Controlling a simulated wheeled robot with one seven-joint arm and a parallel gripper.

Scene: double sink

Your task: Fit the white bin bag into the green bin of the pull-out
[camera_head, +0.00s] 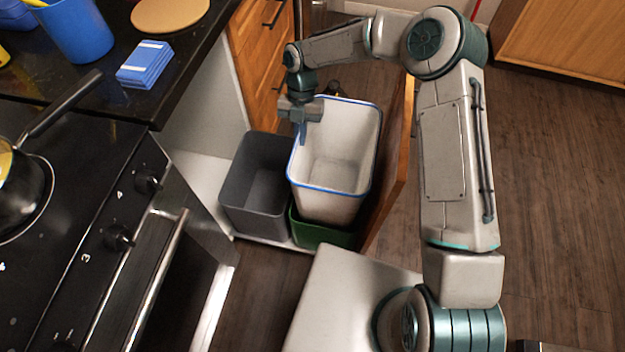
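The white bin bag (330,205) is an open, box-shaped liner with a blue rim, in the middle of the head view. It stands well above the green bin (318,234), with its lower end at the bin's mouth. How deep it reaches inside is hidden. Only part of the green bin's front and side shows. My gripper (302,138) points down at the bag's left rim. Its fingers look closed together on that rim, though they are small in view.
A grey bin (258,185) stands open and empty just left of the green one in the pull-out. The wooden pull-out front (394,165) rises close on the right. A stove (95,225) and dark worktop (185,75) are at left. Open floor (560,170) lies at right.

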